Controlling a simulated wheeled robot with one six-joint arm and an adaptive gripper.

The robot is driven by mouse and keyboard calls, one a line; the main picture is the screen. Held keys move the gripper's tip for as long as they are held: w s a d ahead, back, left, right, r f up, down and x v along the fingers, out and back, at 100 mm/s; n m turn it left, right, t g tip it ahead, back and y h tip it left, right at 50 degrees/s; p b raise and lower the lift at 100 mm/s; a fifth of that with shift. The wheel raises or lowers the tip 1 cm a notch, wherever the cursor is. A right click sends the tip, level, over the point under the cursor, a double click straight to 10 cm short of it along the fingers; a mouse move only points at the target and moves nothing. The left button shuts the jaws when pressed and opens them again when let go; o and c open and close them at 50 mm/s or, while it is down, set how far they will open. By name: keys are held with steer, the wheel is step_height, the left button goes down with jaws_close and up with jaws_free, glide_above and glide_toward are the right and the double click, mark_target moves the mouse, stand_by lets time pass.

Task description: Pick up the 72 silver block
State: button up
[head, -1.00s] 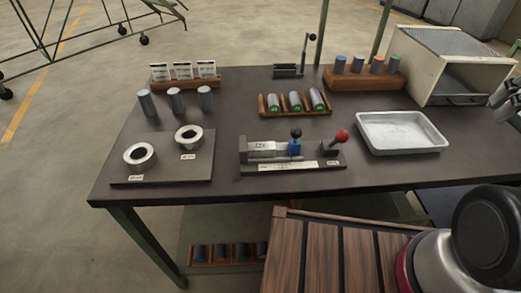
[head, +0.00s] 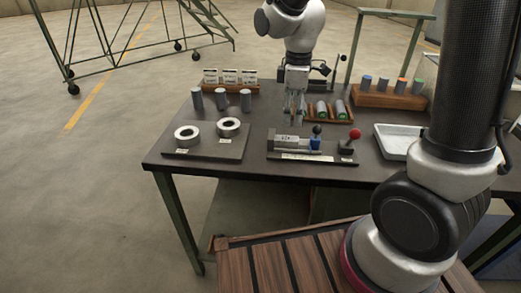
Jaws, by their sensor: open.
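Three upright silver-grey cylinders (head: 221,99) stand in a row at the left of the dark table, in front of a wooden card holder. Silver pieces with green ends (head: 321,110) lie in a small wooden rack (head: 344,122). A silver block-like part (head: 287,143) lies in the fixture at the front of the table. I cannot read a 72 on any of them. My gripper (head: 294,118) points down, open, in front of the rack's left end and hides the leftmost piece there. Whether its fingers touch anything is unclear.
Two metal rings (head: 187,134) sit on a dark plate (head: 200,155) at front left. A metal tray (head: 391,143) is at right. A wooden block (head: 362,97) holds several coloured-top cylinders at the back. Table surface between the cylinders and gripper is clear.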

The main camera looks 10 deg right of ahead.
mark_target(287, 138)
steer(key=shift+a+f+n, duration=0.3)
steer(key=shift+a+f, duration=0.55)
steer(key=f, duration=0.6)
steer(key=shift+w+d+f, duration=0.25)
steer(key=shift+d+f, duration=0.05)
steer(key=shift+f, duration=0.1)
jaws_close()
